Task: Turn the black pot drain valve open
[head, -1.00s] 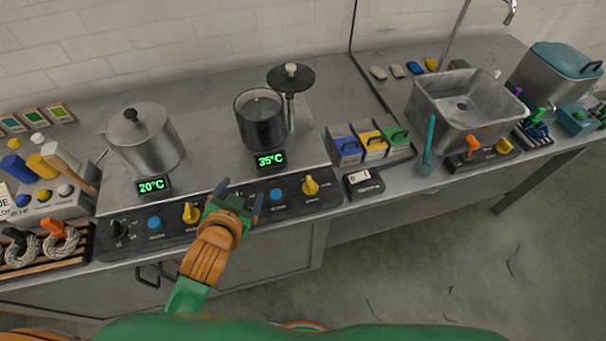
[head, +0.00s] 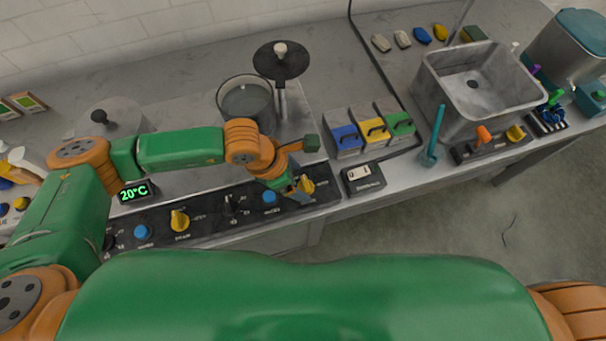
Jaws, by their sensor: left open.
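The black pot (head: 232,112) stands open on the right half of the steel worktop, with liquid in it. Its yellow drain valve knob (head: 308,186) is at the right end of the black front panel and is partly hidden by my left gripper. My left arm crosses in front of both pots. My right gripper is out of view.
The steel pot (head: 118,117) is partly hidden behind my arm. Its yellow drain knob (head: 180,221) is to the left. A switch box (head: 363,179) and coloured bins (head: 372,130) stand close to the right.

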